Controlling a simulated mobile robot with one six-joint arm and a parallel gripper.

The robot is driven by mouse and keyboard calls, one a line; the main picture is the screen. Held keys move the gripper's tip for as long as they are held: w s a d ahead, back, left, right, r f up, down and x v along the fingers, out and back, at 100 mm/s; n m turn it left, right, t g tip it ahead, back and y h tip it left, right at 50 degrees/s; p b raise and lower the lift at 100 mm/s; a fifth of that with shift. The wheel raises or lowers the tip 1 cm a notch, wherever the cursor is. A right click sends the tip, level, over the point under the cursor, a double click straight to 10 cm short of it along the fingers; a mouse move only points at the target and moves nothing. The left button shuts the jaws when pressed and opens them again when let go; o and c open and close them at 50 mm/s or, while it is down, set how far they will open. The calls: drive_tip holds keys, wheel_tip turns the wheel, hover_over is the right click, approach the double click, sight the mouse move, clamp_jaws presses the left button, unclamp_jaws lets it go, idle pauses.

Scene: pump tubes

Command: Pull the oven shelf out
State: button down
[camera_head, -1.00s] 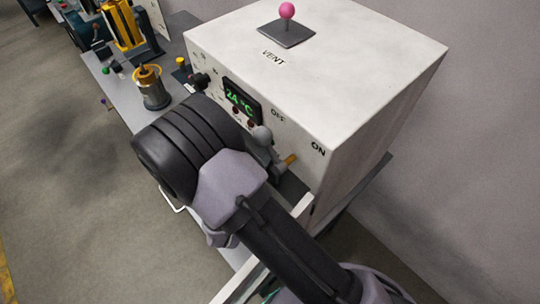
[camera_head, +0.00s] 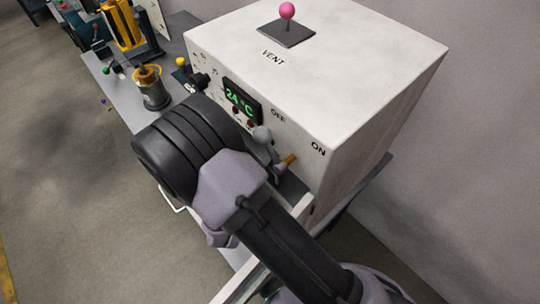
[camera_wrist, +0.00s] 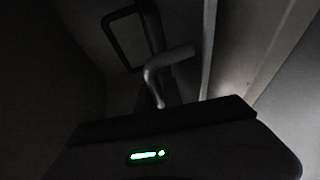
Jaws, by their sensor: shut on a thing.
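The oven is the large white box (camera_head: 330,75) with a green 24 °C display (camera_head: 241,100). Its front opening and its shelf are mostly hidden behind my arm in the head view. A thin pale wire handle (camera_head: 172,201) pokes out left of my arm, low in front of the oven. In the dark wrist view, my gripper (camera_wrist: 155,60) is shut by a dark looped bar (camera_wrist: 118,45), which looks like the shelf handle. The exact contact is too dark to see. My gripper's fingers are hidden in the head view.
A pale edge (camera_head: 303,216), perhaps the open oven door, runs beside my arm. A pink-knobbed vent lever (camera_head: 287,12) is on the oven top. A yellow-and-grey part (camera_head: 152,90) stands on the bench at left. Open floor (camera_head: 60,200) lies at left.

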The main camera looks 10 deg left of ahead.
idle(0.3)
drive_tip(key=s+a+b, duration=0.2)
drive_tip(key=s+a, duration=1)
drive_tip(key=s, duration=0.2)
drive_tip(key=shift+s+a, duration=0.25)
drive_tip(key=shift+a, duration=0.15)
drive_tip(key=c, duration=1.8)
unclamp_jaws()
drive_tip(key=shift+o, duration=0.2)
drive_tip(key=p+v, duration=0.4)
drive_tip(key=v, duration=1.3)
drive_tip(key=shift+s+p, duration=0.15)
drive_tip(key=shift+p, duration=0.2)
